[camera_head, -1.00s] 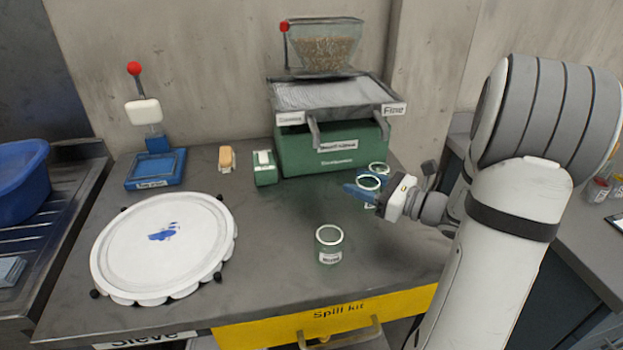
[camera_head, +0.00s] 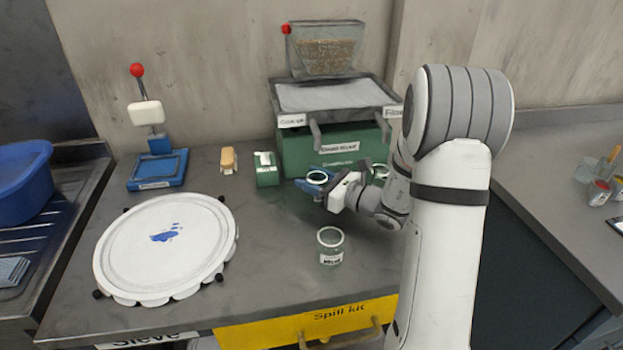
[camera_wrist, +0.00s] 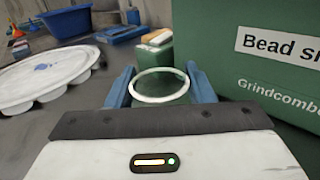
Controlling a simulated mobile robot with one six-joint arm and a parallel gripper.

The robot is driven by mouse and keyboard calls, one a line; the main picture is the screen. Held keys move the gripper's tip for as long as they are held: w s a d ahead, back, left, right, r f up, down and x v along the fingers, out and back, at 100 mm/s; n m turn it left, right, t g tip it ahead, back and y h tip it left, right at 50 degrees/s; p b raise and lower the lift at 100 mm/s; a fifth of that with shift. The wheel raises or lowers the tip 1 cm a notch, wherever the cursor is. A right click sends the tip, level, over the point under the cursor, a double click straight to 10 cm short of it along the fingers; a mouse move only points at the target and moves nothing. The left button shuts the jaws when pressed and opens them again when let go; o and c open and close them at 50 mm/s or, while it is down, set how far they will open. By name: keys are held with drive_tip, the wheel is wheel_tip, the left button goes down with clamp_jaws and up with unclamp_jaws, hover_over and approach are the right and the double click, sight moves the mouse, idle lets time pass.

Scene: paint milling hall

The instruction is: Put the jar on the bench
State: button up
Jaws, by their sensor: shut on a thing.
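My gripper (camera_head: 317,188) has its blue fingers shut on a glass jar with a white rim (camera_head: 317,177). In the wrist view the held jar (camera_wrist: 160,86) sits upright between the two fingers. It is in front of the green bead shaker, over the grey bench (camera_head: 270,280); I cannot tell whether its base touches the bench. A second labelled jar (camera_head: 330,247) stands on the bench nearer the front. Another jar (camera_head: 380,171) shows partly behind my wrist, by the shaker's right side.
The green bead shaker (camera_head: 290,160) stands close behind the held jar. A small green box (camera_head: 266,170) and a tan-topped brush (camera_head: 228,160) are to its left. The front middle of the bench is clear.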

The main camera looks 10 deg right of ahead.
drive_tip(key=shift+r, duration=0.1)
drive_tip(key=o, duration=1)
drive_tip(key=shift+o, duration=0.2)
drive_tip(key=shift+r, duration=0.15)
drive_tip(key=v, duration=1.2)
drive_tip(key=shift+b, duration=0.4)
